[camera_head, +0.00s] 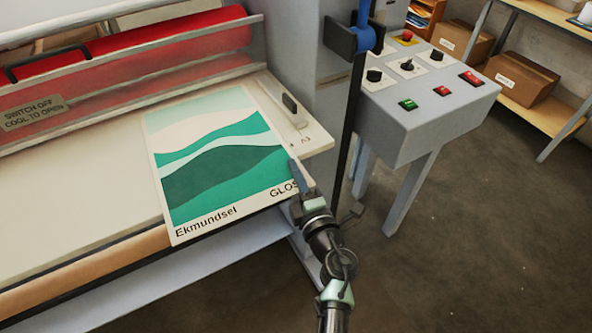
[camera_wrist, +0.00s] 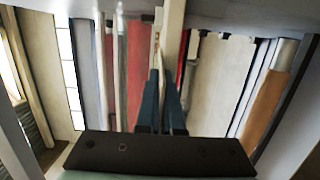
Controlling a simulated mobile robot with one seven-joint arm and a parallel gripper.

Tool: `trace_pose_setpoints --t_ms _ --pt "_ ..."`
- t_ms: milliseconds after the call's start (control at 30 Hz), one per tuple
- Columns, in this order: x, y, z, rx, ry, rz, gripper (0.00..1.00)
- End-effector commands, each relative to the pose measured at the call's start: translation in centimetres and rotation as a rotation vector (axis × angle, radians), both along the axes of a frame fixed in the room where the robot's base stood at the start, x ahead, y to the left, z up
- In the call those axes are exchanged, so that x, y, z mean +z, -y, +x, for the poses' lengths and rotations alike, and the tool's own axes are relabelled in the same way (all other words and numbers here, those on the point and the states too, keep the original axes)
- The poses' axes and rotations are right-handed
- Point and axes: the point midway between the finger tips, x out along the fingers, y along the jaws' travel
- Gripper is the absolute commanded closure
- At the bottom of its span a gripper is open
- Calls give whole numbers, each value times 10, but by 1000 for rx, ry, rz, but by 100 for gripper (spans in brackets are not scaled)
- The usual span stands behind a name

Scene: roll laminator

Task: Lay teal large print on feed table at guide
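The teal large print (camera_head: 215,155) has pale and green wave bands, with "Ekmundsel" and "GLOS" along its lower edge. In the head view it lies over the right part of the cream feed table (camera_head: 70,200), and its lower end reaches past the table's front. Its upper right edge is close beside the guide (camera_head: 291,106); I cannot tell whether they touch. My gripper (camera_head: 295,172) is at the print's lower right corner and covers the end of the lettering. In the wrist view the blue fingers (camera_wrist: 161,98) are nearly together, with a thin pale edge between them.
The red roller cover (camera_head: 130,60) with a "SWITCH OFF COOL TO OPEN" sign (camera_head: 33,112) is behind the table. A grey control console (camera_head: 430,100) with buttons stands to the right. Shelves with boxes (camera_head: 525,80) are at the far right. The floor (camera_head: 480,250) in front is clear.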

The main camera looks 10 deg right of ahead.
Motion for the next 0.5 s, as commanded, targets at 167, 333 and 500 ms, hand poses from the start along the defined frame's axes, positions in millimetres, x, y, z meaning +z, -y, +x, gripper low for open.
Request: trace_pose_setpoints --t_ms 167,333,500 --pt "0 -2 1 0 0 1 100" --pt "0 -2 1 0 0 1 100" --pt "0 -2 1 0 0 1 73"
